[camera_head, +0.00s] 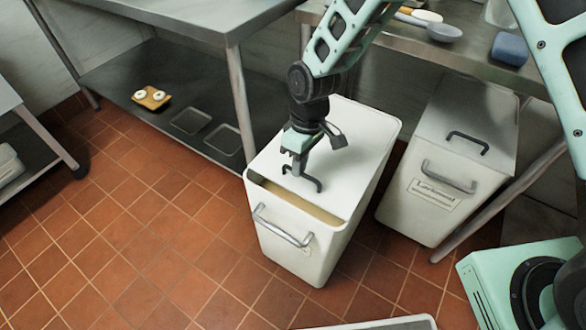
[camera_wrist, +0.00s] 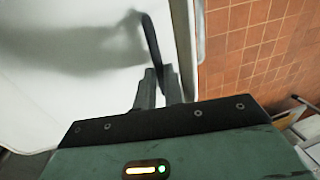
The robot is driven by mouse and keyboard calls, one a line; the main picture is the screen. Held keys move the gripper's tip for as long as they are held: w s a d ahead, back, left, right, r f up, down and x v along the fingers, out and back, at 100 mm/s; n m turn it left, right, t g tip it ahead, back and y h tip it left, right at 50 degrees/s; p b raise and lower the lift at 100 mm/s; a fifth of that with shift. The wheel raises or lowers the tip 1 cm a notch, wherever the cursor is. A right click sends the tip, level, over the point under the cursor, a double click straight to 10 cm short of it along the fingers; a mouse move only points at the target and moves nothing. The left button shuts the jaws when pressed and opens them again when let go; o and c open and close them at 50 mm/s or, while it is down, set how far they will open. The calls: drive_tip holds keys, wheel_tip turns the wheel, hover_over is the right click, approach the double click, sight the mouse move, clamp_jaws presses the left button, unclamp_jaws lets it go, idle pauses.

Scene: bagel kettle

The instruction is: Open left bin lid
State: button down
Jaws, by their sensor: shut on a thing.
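The left bin (camera_head: 300,245) is white with a grey front handle (camera_head: 283,227) and stands on the tiled floor. Its white lid (camera_head: 352,135) sits back from the front rim, leaving a gap at the front where tan contents (camera_head: 300,200) show. My gripper (camera_head: 300,172) is over the front part of the lid, shut on the dark lid handle (camera_head: 315,183). In the wrist view the fingertips (camera_wrist: 158,88) close on the dark curved handle (camera_wrist: 151,38), with the white lid behind it. Part of the handle is hidden by the fingers.
A second bin (camera_head: 440,190) with a label and a closed grey-looking lid (camera_head: 465,125) stands to the right. Steel tables (camera_head: 205,15) stand behind and left, one with a low shelf holding a board (camera_head: 152,97). The tiled floor (camera_head: 120,240) at left is clear.

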drive_tip(key=p, duration=0.2)
hover_over(328, 142)
drive_tip(key=c, duration=1.5)
unclamp_jaws()
drive_tip(key=w+r, duration=0.1)
drive_tip(key=r, duration=0.4)
drive_tip(key=d+r, duration=0.1)
drive_tip(key=r, duration=0.5)
drive_tip(key=w+d+r+p, duration=0.1)
drive_tip(key=r, duration=0.5)
drive_tip(key=shift+w+r, duration=0.1)
drive_tip(key=shift+w, duration=0.25)
